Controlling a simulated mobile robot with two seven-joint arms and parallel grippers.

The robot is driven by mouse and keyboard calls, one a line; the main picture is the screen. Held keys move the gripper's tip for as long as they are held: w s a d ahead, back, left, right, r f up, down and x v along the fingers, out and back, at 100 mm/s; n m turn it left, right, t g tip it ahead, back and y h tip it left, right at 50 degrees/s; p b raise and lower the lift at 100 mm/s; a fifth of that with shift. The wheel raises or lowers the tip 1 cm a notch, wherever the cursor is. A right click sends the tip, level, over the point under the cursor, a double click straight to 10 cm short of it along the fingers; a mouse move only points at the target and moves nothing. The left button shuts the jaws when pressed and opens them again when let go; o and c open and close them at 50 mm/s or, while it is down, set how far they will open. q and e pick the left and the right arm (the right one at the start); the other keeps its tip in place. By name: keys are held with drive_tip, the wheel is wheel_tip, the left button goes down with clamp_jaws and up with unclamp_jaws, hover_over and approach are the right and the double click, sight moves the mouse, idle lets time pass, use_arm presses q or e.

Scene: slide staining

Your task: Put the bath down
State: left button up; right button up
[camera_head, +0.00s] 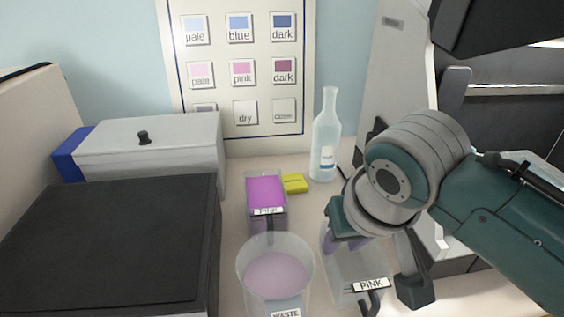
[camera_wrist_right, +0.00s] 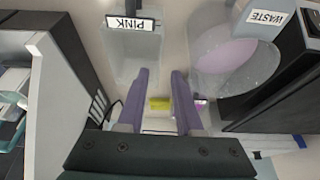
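A clear, empty-looking bath labelled PINK (camera_head: 345,285) is at the front right of the counter in the head view; it also shows in the right wrist view (camera_wrist_right: 130,68). My right gripper (camera_head: 345,243) is over the bath's back part. Its purple fingers (camera_wrist_right: 160,75) are apart in the wrist view, with the bath's side edge showing near and between the tips. I see nothing clamped between them. The head view hides part of the fingers behind the wrist. Whether the bath's base rests on the counter is hard to tell. My left gripper is in neither view.
A magenta-filled bath (camera_head: 266,192) stands behind the WASTE beaker (camera_head: 250,262), left of the PINK bath. A yellow block (camera_head: 295,184) and a clear bottle (camera_head: 326,140) stand further back. A black-topped box (camera_head: 110,240) fills the left.

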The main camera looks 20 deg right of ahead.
drive_tip(key=s+r+n, duration=0.2)
drive_tip(key=s+r, duration=0.1)
drive_tip(key=s, duration=0.6)
drive_tip(key=s+a+r+n+y, duration=0.1)
drive_tip(key=s+r+n, duration=0.1)
drive_tip(key=s, duration=0.7)
drive_tip(key=shift+a+r+n+g+p, duration=0.25)
drive_tip(key=shift+r+n+g+p, duration=0.1)
drive_tip(key=shift+r+n+g, duration=0.1)
